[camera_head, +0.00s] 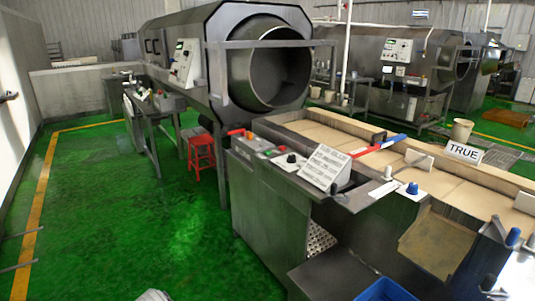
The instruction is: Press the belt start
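A grey steel conveyor station (270,205) stands right of centre with a flat tan belt (330,137) on top. On its near left corner is a control panel (262,154) with a red-orange handle (237,131), a small red button (250,136), a small green button (266,146) and a black knob (291,158). A tilted white label plate (325,166) with lettering too small to read stands beside them. I cannot tell which control is the belt start. I recognise neither of my grippers in this view, and nothing touches the panel.
A large rotary drum (268,65) stands behind the station. A red stool (201,152) is left of it. A blue bin (385,291) sits at the bottom. A white "TRUE" sign (464,152) stands at the right. Green floor (150,220) on the left is clear.

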